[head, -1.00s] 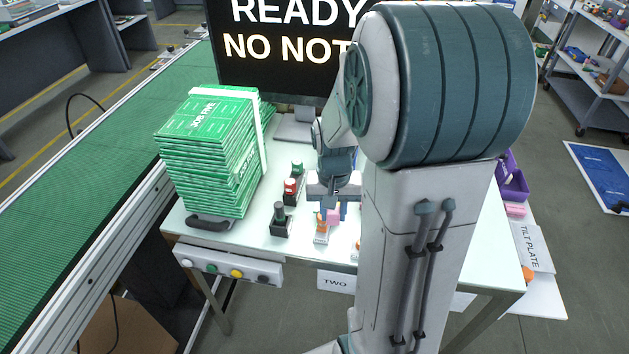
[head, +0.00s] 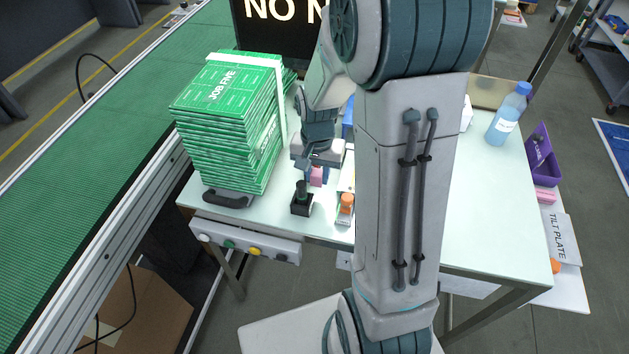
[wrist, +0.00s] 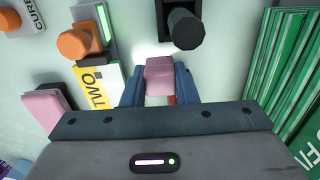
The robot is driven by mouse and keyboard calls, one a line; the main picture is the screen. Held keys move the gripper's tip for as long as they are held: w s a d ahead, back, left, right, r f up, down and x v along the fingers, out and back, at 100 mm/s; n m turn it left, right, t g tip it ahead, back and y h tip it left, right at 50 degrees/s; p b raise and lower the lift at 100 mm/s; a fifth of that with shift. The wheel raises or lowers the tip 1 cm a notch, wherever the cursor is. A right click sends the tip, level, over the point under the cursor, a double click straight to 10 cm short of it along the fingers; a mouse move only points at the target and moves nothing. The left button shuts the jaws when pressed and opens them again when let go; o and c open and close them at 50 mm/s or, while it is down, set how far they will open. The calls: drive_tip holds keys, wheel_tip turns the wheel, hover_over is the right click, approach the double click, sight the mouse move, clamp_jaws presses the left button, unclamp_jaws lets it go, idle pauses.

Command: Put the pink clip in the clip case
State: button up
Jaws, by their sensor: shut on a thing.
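A pink clip (wrist: 160,75) sits between the two blue fingers of my gripper (wrist: 160,88) in the wrist view. My gripper is shut on it. A second pink block (wrist: 45,106) lies left of the gripper in the wrist view. I cannot make out a clip case for sure; an open purple container (head: 541,152) stands off the table's right side.
A tall stack of green folders (head: 228,130) stands close left of my gripper. An orange-topped piece (head: 346,203) stands near the front edge. A blue bottle (head: 508,113) stands at the back right. The table's right part (head: 490,200) is clear. My arm hides the table's middle.

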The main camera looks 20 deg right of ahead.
sight(313, 184)
drive_tip(key=shift+w+a+f, duration=0.35)
drive_tip(key=shift+w+f, duration=0.05)
drive_tip(key=shift+f, duration=1.95)
drive_tip(key=shift+f, duration=0.25)
drive_tip(key=o, duration=0.9)
drive_tip(key=shift+r, duration=0.1)
drive_tip(key=shift+r, duration=0.1)
